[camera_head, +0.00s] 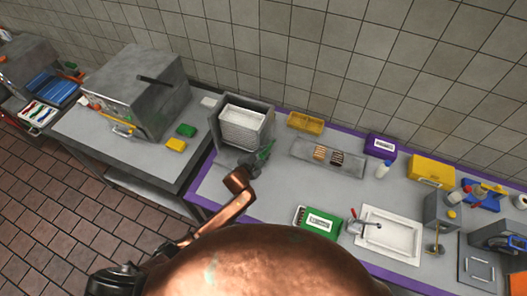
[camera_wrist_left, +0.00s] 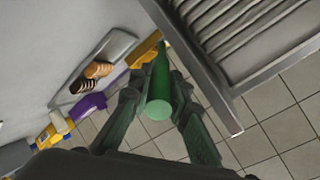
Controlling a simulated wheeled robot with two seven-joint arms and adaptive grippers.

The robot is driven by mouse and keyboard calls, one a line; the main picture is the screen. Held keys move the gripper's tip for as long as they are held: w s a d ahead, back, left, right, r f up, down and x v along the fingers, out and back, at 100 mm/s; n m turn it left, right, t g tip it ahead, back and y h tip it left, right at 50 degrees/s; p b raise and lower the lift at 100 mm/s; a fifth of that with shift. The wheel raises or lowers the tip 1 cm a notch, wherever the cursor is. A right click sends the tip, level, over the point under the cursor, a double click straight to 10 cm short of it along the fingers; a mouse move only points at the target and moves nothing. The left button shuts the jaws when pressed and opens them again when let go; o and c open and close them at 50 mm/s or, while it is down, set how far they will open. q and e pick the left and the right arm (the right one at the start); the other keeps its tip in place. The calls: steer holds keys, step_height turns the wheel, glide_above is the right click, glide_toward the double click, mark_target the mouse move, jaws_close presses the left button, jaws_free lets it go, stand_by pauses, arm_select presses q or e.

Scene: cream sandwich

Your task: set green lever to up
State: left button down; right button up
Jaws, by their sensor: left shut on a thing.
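The green lever shows as a green cylinder in the left wrist view (camera_wrist_left: 160,90), between the two fingers of my left gripper (camera_wrist_left: 159,104). My left gripper is shut on it. In the head view my left gripper (camera_head: 256,160) is at the right side of a grey box-shaped machine (camera_head: 232,153) with a white slatted insert (camera_head: 243,128). In that view the lever is small and hard to separate from the fingers. The machine's slatted part also shows in the left wrist view (camera_wrist_left: 240,32). My right gripper is not in view.
A grey tray (camera_head: 350,162) with dark and light biscuits lies right of the machine. A yellow bin (camera_head: 306,122) stands behind it. A green box (camera_head: 319,223) and a white tray (camera_head: 401,223) are nearer the front. The counter just right of my gripper is clear.

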arm_select(q)
steer(key=shift+w+d+r+g+p, duration=0.1)
steer(key=shift+w+r+g+p, duration=0.1)
steer(key=shift+w+r+g, duration=0.25)
steer(key=shift+w+d+r+g+p, duration=0.1)
steer(key=shift+w+r+g+p, duration=0.15)
steer(key=shift+r, duration=0.25)
steer(key=c, duration=1.8)
jaws_free()
steer(key=shift+s+f, duration=0.1)
